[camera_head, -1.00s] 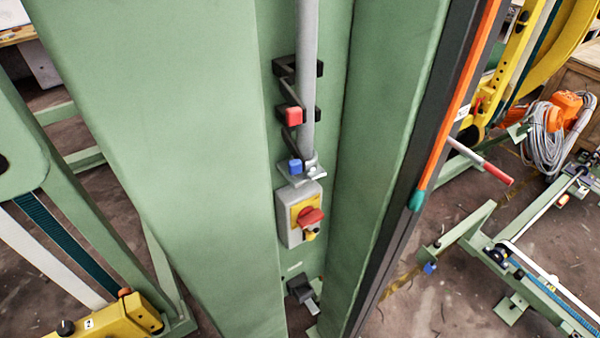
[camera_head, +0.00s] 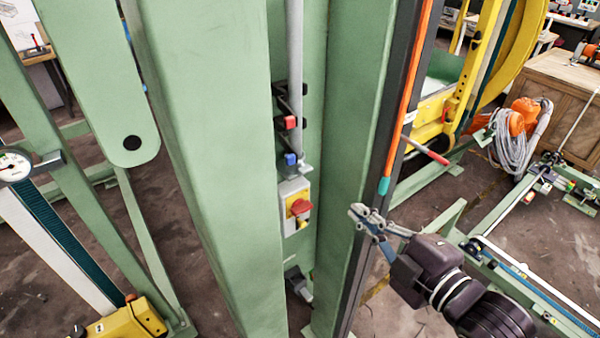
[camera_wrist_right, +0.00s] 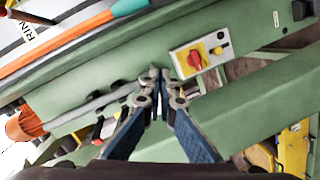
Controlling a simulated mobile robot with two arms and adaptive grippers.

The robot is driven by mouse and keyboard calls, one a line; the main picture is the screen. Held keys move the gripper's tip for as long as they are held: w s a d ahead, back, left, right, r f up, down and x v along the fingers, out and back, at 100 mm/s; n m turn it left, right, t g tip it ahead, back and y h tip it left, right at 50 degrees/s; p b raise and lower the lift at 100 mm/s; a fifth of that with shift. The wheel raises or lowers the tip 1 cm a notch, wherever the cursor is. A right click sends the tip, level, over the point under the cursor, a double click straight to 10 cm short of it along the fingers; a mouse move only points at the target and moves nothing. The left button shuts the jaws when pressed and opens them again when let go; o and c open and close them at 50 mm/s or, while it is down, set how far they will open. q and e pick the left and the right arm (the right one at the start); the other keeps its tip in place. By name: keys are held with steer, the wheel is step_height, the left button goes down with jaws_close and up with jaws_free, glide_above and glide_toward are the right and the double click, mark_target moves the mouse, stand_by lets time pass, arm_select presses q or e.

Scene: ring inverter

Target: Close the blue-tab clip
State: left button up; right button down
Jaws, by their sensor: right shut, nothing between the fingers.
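The blue-tab clip (camera_head: 291,160) sits low on a grey upright pipe (camera_head: 295,60), inside a recess between green columns. Its blue tab stands at the pipe's left side; whether its arm is open or latched is too small to tell. A red-tab clip (camera_head: 289,122) sits just above it. My right gripper (camera_head: 360,211) is shut and empty, in front of the right column, to the right of and below the blue tab. Its closed fingertips (camera_wrist_right: 160,76) also show in the right wrist view, overlapping the pipe's end. There I cannot make out the blue tab clearly. My left gripper is not in view.
A switch box (camera_head: 294,205) with a red knob on a yellow plate is below the clip. A dark rail with an orange bar (camera_head: 413,90) edges the right column. A red-ended handle (camera_head: 430,151) juts out right of it. The recess is narrow.

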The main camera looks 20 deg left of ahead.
steer(key=s+a+r+n+g+y, duration=0.2)
steer(key=s+a+r+n+y, duration=0.15)
steer(key=s+r+n, duration=0.55)
steer(key=b+x, duration=0.1)
steer(key=x, duration=0.9)
steer(key=shift+a+r+m+g+y, duration=0.2)
steer(key=shift+r+m+g+y, duration=0.1)
steer(key=shift+r+y, duration=0.25)
steer(key=shift+d, duration=0.1)
steer(key=w+d+p, duration=0.2)
steer(key=w+d, duration=0.4)
steer(key=w, duration=0.2)
steer(key=shift+w+d, duration=0.2)
stand_by(0.8)
